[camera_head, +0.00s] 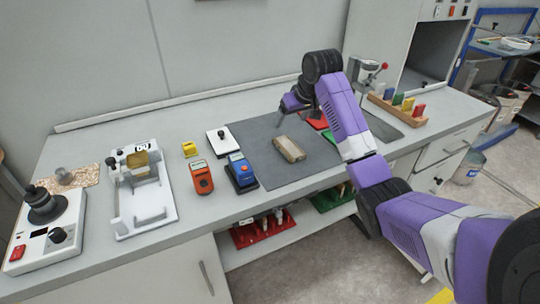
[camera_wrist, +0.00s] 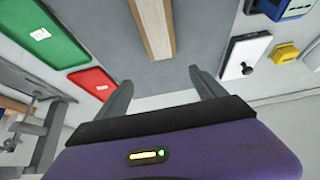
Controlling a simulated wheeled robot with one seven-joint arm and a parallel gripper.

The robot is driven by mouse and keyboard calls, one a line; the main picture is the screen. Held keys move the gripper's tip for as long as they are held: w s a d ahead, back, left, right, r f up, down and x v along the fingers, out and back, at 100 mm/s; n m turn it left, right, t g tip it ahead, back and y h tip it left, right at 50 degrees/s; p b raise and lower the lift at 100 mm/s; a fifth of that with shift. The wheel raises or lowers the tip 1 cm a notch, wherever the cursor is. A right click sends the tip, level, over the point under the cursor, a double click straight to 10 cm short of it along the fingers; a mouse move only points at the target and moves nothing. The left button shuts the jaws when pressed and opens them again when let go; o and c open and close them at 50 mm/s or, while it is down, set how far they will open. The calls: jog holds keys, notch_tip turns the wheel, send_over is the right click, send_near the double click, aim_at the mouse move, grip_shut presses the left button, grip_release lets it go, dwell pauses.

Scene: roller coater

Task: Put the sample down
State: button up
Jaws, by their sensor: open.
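The sample appears to be a tan, wood-like block (camera_head: 289,149) lying flat on the dark grey mat (camera_head: 262,131) on the bench. It also shows at the top of the wrist view (camera_wrist: 154,28), partly cut off by the frame edge. My gripper (camera_head: 286,108) is over the back part of the mat, behind the block and apart from it. In the wrist view my gripper (camera_wrist: 158,80) has its two fingers spread wide with nothing between them.
A blue device (camera_head: 241,170) and an orange device (camera_head: 202,178) stand left of the mat. A white fixture (camera_head: 150,215) is further left. A red tray (camera_wrist: 92,83) and a green tray (camera_wrist: 44,34) lie beside the block. A wooden rack (camera_head: 397,110) stands right.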

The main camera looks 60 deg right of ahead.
aim_at(287, 144)
jog(key=shift+s+a+f+g+y, duration=0.5)
jog(key=shift+s+a+f+g, duration=0.1)
jog(key=shift+s+a+f, duration=0.45)
jog(key=shift+a+f, duration=0.05)
jog(key=shift+f, duration=0.05)
jog(key=p+x, duration=0.1)
jog(key=x, duration=0.6)
jog(key=shift+f, duration=0.2)
jog(key=c, duration=1.6)
jog(key=shift+c, duration=0.2)
jog(key=shift+r, duration=0.15)
